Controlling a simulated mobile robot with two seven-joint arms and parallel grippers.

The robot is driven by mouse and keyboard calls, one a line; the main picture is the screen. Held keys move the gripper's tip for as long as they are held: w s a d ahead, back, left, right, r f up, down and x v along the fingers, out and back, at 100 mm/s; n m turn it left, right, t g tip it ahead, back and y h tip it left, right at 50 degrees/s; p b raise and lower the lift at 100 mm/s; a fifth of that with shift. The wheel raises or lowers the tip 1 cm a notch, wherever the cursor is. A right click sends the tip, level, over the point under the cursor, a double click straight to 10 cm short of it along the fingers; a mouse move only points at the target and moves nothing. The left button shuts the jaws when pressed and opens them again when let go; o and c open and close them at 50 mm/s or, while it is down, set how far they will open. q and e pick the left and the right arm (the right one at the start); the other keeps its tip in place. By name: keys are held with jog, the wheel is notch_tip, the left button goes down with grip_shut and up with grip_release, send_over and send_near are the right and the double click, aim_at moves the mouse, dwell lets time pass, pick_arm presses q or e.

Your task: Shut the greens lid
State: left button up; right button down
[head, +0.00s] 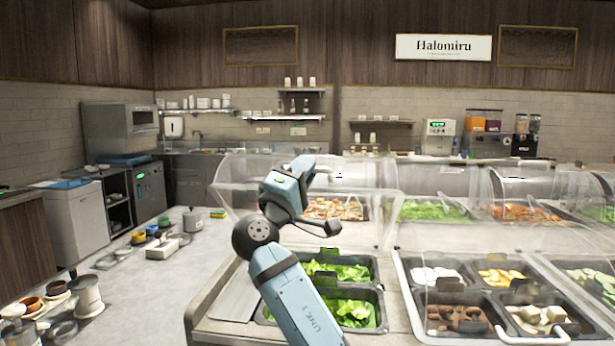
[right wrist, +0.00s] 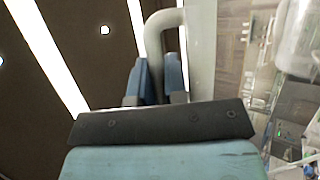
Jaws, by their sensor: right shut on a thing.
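The greens lid (head: 235,185) is a clear curved cover, raised open behind the greens wells. The greens wells (head: 381,290) are dark pans holding leafy greens (head: 350,312), uncovered at the front. My right gripper (head: 308,164) is up at the lid's upper edge. In the right wrist view, its blue fingers (right wrist: 160,88) are shut on the grey bar handle (right wrist: 155,35). My right arm hides part of the lid and the wells' left side. My left gripper is not in view.
A pan of chopped red food (head: 325,208) lies behind the greens. The left worktop (head: 150,290) carries jars, bowls and a white box, with some bare room.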

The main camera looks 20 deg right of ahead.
pick_arm(q)
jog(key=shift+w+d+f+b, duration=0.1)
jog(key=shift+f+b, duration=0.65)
jog(key=shift+b, duration=0.5)
pick_arm(e)
jog(key=shift+s+a+f+m+h, duration=0.2)
jog(key=shift+s+a+f+h, duration=0.05)
jog(key=shift+s+f, duration=0.35)
jog(key=shift+s+a+f+m+h, duration=0.25)
jog(key=shift+s+f, duration=0.2)
jog(key=shift+f, duration=0.2)
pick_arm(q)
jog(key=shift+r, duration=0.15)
pick_arm(e)
jog(key=c, duration=1.2)
grip_release()
jog(key=shift+o, duration=0.2)
pick_arm(q)
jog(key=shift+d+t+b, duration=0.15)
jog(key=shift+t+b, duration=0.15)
jog(key=shift+b, duration=0.3)
pick_arm(e)
jog(key=v, duration=1.3)
jog(key=shift+s+a+f, duration=0.15)
jog(key=shift+s+f, duration=0.05)
jog(key=shift+f, duration=0.1)
